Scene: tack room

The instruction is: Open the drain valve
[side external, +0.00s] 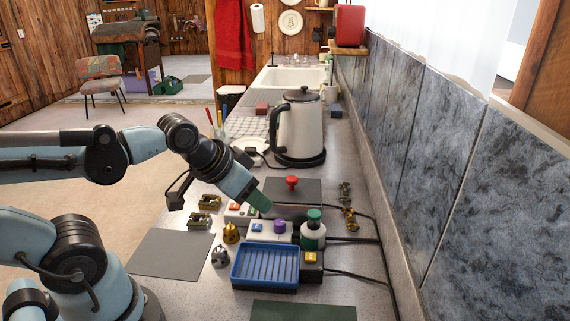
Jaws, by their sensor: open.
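I cannot tell for certain which fitting is the drain valve. A red knob (291,181) stands upright on a dark grey plate (311,191) at the middle of the counter. Small brass fittings (349,219) sit at the plate's right, by the black cables. My gripper (261,203) points down and right, to the left of and nearer than the red knob, apart from it. It is open, and I see nothing held in it. Its fingertips are small and partly merge with the devices behind them.
A steel kettle (299,128) stands behind the plate. A blue tray (237,276), a green-capped bottle (313,238), a box with a purple knob (268,231) and several small brass parts crowd the front. A grey mat (172,253) at left is bare. Cables run along the right wall.

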